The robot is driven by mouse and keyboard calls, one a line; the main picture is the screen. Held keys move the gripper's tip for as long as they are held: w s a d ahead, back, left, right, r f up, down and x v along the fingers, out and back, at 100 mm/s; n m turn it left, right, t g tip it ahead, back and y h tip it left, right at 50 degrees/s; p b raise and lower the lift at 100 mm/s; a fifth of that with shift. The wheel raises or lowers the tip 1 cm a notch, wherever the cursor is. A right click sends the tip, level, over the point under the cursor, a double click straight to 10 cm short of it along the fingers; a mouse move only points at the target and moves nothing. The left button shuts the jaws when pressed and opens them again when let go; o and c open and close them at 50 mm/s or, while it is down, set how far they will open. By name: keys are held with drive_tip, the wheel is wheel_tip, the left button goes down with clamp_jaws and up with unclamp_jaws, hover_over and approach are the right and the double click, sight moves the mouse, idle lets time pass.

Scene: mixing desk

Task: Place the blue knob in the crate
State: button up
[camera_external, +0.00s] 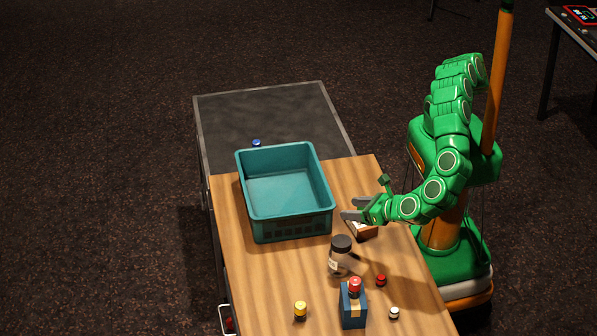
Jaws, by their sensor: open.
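The small blue knob (256,142) lies on the dark grey surface behind the crate. The teal crate (326,200) stands on the wooden table and its inside looks empty. My gripper (345,215) is open and empty, just right of the crate's right side. It is above or beside a small box-like object (362,231), which it partly covers; I cannot tell whether they touch. The blue knob is well away from my gripper, on the far side of the crate.
A dark-lidded jar (341,255) stands in front of my gripper. A blue box (353,306) with a red knob (355,284) on top, a yellow knob (300,311), another red knob (381,280) and a white knob (394,313) are nearer. The grey surface (290,115) is mostly clear.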

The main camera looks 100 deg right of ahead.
drive_tip(key=w+a+r+n+t+y, duration=0.2)
drive_tip(key=w+a+r+n+y, duration=0.3)
drive_tip(key=w+a, duration=0.25)
drive_tip(key=w+a+r+n+t+y, duration=0.35)
drive_tip(key=w+a+r+y, duration=0.2)
drive_tip(key=a, duration=0.25)
drive_tip(key=s+a+r+n+g+y, duration=0.1)
drive_tip(key=a+r+n+g+y, duration=0.35)
drive_tip(key=a+n+y, duration=0.7)
drive_tip(key=s+d+f+n+g+h, duration=0.5)
drive_tip(key=s+d+f+n+g, duration=0.25)
drive_tip(key=n, duration=0.55)
drive_tip(key=d+f+n+g+h, duration=0.1)
drive_tip(key=d+f+n+h, duration=0.1)
drive_tip(key=d+f, duration=0.2)
drive_tip(key=s+d+f+n+g+h, duration=0.1)
drive_tip(key=d+f, duration=0.3)
drive_tip(key=d, duration=0.7)
drive_tip(key=s+d+f+n+g+h, duration=0.1)
drive_tip(key=d+f+n+h, duration=0.2)
drive_tip(key=d, duration=0.5)
drive_tip(key=shift+d+f+h, duration=0.2)
drive_tip(key=shift+f+h, duration=0.35)
drive_tip(key=shift+h, duration=0.05)
drive_tip(key=shift+a+f, duration=0.2)
drive_tip(key=shift+f, duration=4.15)
drive_tip(key=shift+w, duration=0.1)
